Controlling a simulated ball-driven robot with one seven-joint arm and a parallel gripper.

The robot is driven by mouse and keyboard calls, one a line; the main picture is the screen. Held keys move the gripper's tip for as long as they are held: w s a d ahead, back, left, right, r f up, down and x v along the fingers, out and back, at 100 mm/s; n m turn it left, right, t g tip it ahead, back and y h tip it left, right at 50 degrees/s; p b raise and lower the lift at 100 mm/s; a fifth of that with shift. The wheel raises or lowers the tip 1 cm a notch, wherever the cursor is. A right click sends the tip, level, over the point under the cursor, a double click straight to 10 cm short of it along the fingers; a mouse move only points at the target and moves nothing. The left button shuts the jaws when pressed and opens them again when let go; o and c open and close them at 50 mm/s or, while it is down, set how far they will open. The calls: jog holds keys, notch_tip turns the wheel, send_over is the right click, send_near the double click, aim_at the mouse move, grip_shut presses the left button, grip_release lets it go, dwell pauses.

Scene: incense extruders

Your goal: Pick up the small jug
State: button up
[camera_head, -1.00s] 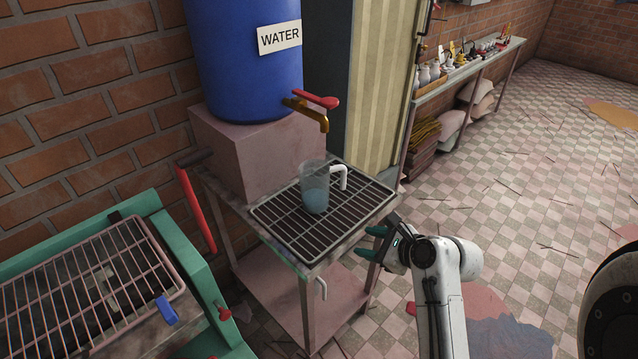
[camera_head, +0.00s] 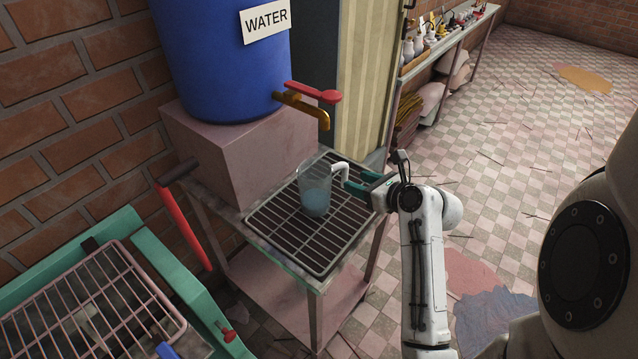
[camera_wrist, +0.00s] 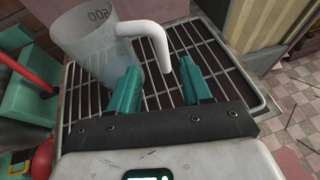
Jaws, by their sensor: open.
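The small jug (camera_head: 315,190) is a clear measuring jug with a white handle and some bluish content low inside. It stands upright on the dark wire rack (camera_head: 290,238) of the small metal table, below the brass tap. My gripper (camera_head: 357,181) is open at the jug's right side, by the handle. In the wrist view the jug (camera_wrist: 88,48) is at the upper left and its white handle hangs down between the two teal fingers of my gripper (camera_wrist: 160,88). The fingers look apart from the handle; exact depth is hard to tell.
A blue water barrel (camera_head: 222,60) sits on a pinkish block (camera_head: 240,150) behind the jug. Its brass tap with a red lever (camera_head: 312,95) juts out above the jug. A green-framed grill (camera_head: 90,310) is at the lower left. Open floor lies to the right.

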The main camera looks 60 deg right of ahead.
aim_at(347, 176)
jog(key=x, duration=0.8)
jog(key=shift+d, duration=0.25)
jog(key=shift+c, duration=0.3)
grip_shut()
jog(key=shift+r, duration=0.1)
